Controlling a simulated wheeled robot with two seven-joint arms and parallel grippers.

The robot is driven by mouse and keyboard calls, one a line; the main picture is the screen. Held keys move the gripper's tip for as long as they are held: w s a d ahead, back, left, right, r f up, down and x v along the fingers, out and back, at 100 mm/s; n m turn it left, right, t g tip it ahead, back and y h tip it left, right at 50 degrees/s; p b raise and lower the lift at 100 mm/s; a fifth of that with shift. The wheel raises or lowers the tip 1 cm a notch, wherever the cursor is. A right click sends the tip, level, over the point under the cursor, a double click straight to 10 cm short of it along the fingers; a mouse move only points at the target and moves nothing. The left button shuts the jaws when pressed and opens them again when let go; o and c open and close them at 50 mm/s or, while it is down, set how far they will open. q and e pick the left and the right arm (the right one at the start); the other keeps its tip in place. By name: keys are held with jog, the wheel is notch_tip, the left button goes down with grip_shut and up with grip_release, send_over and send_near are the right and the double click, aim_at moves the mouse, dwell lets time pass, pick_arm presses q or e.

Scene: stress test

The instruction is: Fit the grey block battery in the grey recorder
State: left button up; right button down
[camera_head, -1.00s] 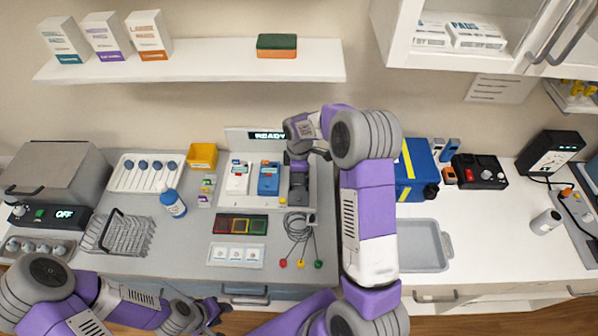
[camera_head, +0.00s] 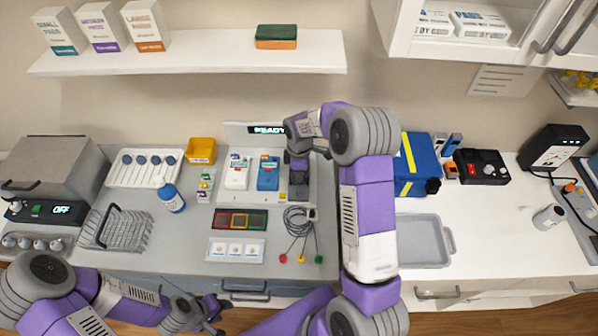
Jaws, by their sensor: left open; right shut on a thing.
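The grey recorder (camera_head: 299,190) stands on the rear of the counter, at the right end of a row with a white and a blue recorder. My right gripper (camera_head: 298,166) points down over the back part of the grey recorder. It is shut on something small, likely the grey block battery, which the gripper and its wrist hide. I cannot tell whether the battery touches the recorder or is inside it. My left gripper (camera_head: 215,309) is open and empty, low in front of the counter's front edge, far from the recorder.
The white recorder (camera_head: 237,176) and blue recorder (camera_head: 268,178) stand close beside the grey one. A display (camera_head: 262,129) reading READY is behind. Coiled leads (camera_head: 298,218) lie in front. A yellow bin (camera_head: 202,150) and small coloured blocks (camera_head: 205,186) are left. A grey tray (camera_head: 422,241) is right.

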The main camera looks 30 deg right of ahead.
jog(key=shift+f+b, duration=1)
jog(key=shift+f, duration=0.3)
dwell(2.2)
jog(key=c, duration=1.5)
grip_release()
jog(key=shift+r, duration=0.15)
jog(key=shift+r+p, duration=1.45)
jog(key=shift+r, duration=0.45)
